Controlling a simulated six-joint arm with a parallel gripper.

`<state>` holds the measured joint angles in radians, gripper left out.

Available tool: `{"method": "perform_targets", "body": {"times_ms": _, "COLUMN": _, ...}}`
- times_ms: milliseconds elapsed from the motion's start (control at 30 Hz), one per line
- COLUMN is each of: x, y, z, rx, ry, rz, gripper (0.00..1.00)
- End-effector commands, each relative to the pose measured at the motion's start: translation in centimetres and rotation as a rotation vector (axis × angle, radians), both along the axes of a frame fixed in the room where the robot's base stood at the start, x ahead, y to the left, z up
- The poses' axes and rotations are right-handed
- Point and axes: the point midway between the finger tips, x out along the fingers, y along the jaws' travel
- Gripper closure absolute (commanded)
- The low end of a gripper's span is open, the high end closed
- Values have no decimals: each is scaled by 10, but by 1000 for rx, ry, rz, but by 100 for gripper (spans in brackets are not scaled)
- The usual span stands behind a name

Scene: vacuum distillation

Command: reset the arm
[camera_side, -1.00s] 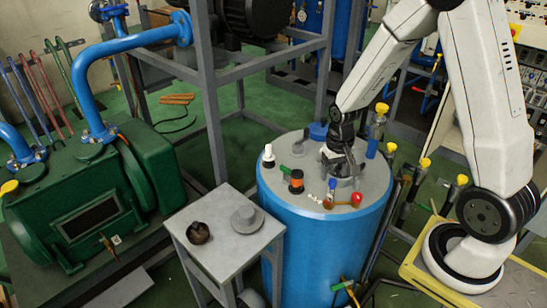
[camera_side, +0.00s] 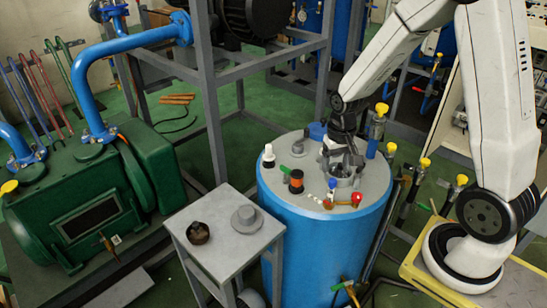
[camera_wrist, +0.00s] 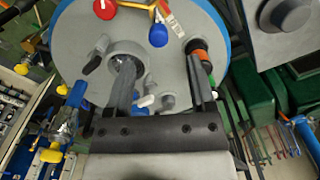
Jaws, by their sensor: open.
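My gripper (camera_side: 344,158) is over the grey top of the blue tank (camera_side: 325,245), pointing down, close to a round grey port (camera_side: 346,179). In the wrist view my gripper (camera_wrist: 162,75) shows two dark fingers spread apart with nothing between them. The left finger overlaps the round port (camera_wrist: 122,52) there. The right finger is beside an orange and black fitting (camera_wrist: 196,47). Whether a finger touches the port cannot be told.
On the tank top are a white-capped fitting (camera_side: 268,155), a red knob (camera_side: 356,198) and a blue-capped fitting (camera_side: 332,184). Yellow-capped valves (camera_side: 381,110) stand on the right. A small grey table (camera_side: 216,260) holds a dark bowl (camera_side: 198,232) and a grey lid-like piece (camera_side: 247,217).

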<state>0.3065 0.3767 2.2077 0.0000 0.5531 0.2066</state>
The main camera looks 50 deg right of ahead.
Motion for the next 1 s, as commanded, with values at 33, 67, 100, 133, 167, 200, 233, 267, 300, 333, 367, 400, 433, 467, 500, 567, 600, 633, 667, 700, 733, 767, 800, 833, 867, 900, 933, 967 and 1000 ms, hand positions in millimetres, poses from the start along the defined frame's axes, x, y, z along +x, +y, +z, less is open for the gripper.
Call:
{"method": "perform_targets", "body": {"times_ms": 33, "x": -1, "y": 4, "z": 2, "rx": -2, "ry": -6, "rz": 14, "gripper": 30}}
{"method": "perform_targets", "body": {"times_ms": 67, "x": -1, "y": 6, "z": 3, "rx": -3, "ry": -10, "rz": 24, "gripper": 30}}
{"method": "perform_targets", "body": {"times_ms": 100, "x": -2, "y": 10, "z": 5, "rx": -6, "ry": -18, "rz": 41, "gripper": 30}}
{"method": "perform_targets", "body": {"times_ms": 133, "x": -3, "y": 14, "z": 7, "rx": -8, "ry": -26, "rz": 57, "gripper": 30}}
{"method": "perform_targets", "body": {"times_ms": 167, "x": -4, "y": 18, "z": 9, "rx": -10, "ry": -33, "rz": 77, "gripper": 30}}
{"method": "perform_targets", "body": {"times_ms": 200, "x": -6, "y": 24, "z": 12, "rx": -14, "ry": -44, "rz": 103, "gripper": 30}}
{"method": "perform_targets", "body": {"times_ms": 233, "x": -8, "y": 30, "z": 15, "rx": -16, "ry": -54, "rz": 126, "gripper": 30}}
{"method": "perform_targets", "body": {"times_ms": 267, "x": -10, "y": 35, "z": 17, "rx": -20, "ry": -65, "rz": 151, "gripper": 30}}
{"method": "perform_targets", "body": {"times_ms": 300, "x": -13, "y": 43, "z": 20, "rx": -23, "ry": -79, "rz": 186, "gripper": 30}}
{"method": "perform_targets", "body": {"times_ms": 333, "x": -16, "y": 49, "z": 23, "rx": -27, "ry": -91, "rz": 212, "gripper": 30}}
{"method": "perform_targets", "body": {"times_ms": 367, "x": -18, "y": 55, "z": 25, "rx": -31, "ry": -103, "rz": 241, "gripper": 30}}
{"method": "perform_targets", "body": {"times_ms": 400, "x": -22, "y": 62, "z": 28, "rx": -34, "ry": -119, "rz": 277, "gripper": 30}}
{"method": "perform_targets", "body": {"times_ms": 433, "x": -25, "y": 68, "z": 30, "rx": -38, "ry": -132, "rz": 304, "gripper": 30}}
{"method": "perform_targets", "body": {"times_ms": 467, "x": -28, "y": 73, "z": 32, "rx": -41, "ry": -143, "rz": 332, "gripper": 30}}
{"method": "perform_targets", "body": {"times_ms": 500, "x": -32, "y": 80, "z": 35, "rx": -44, "ry": -157, "rz": 364, "gripper": 30}}
{"method": "perform_targets", "body": {"times_ms": 567, "x": -38, "y": 88, "z": 38, "rx": -49, "ry": -178, "rz": 411, "gripper": 30}}
{"method": "perform_targets", "body": {"times_ms": 600, "x": -42, "y": 93, "z": 39, "rx": -51, "ry": -189, "rz": 436, "gripper": 30}}
{"method": "perform_targets", "body": {"times_ms": 633, "x": -44, "y": 96, "z": 40, "rx": -54, "ry": -197, "rz": 454, "gripper": 30}}
{"method": "perform_targets", "body": {"times_ms": 667, "x": -46, "y": 99, "z": 41, "rx": -55, "ry": -205, "rz": 469, "gripper": 30}}
{"method": "perform_targets", "body": {"times_ms": 700, "x": -48, "y": 101, "z": 41, "rx": -56, "ry": -210, "rz": 485, "gripper": 30}}
{"method": "perform_targets", "body": {"times_ms": 733, "x": -49, "y": 103, "z": 42, "rx": -57, "ry": -215, "rz": 494, "gripper": 30}}
{"method": "perform_targets", "body": {"times_ms": 767, "x": -50, "y": 104, "z": 42, "rx": -58, "ry": -218, "rz": 501, "gripper": 30}}
{"method": "perform_targets", "body": {"times_ms": 800, "x": -51, "y": 105, "z": 43, "rx": -59, "ry": -221, "rz": 508, "gripper": 30}}
{"method": "perform_targets", "body": {"times_ms": 833, "x": -52, "y": 106, "z": 43, "rx": -59, "ry": -222, "rz": 511, "gripper": 30}}
{"method": "perform_targets", "body": {"times_ms": 867, "x": -52, "y": 106, "z": 43, "rx": -59, "ry": -223, "rz": 513, "gripper": 30}}
{"method": "perform_targets", "body": {"times_ms": 900, "x": -52, "y": 106, "z": 43, "rx": -59, "ry": -223, "rz": 514, "gripper": 30}}
{"method": "perform_targets", "body": {"times_ms": 933, "x": -52, "y": 106, "z": 43, "rx": -59, "ry": -223, "rz": 514, "gripper": 30}}
{"method": "perform_targets", "body": {"times_ms": 967, "x": -52, "y": 106, "z": 43, "rx": -59, "ry": -223, "rz": 513, "gripper": 30}}
{"method": "perform_targets", "body": {"times_ms": 1000, "x": -52, "y": 106, "z": 43, "rx": -59, "ry": -223, "rz": 513, "gripper": 30}}
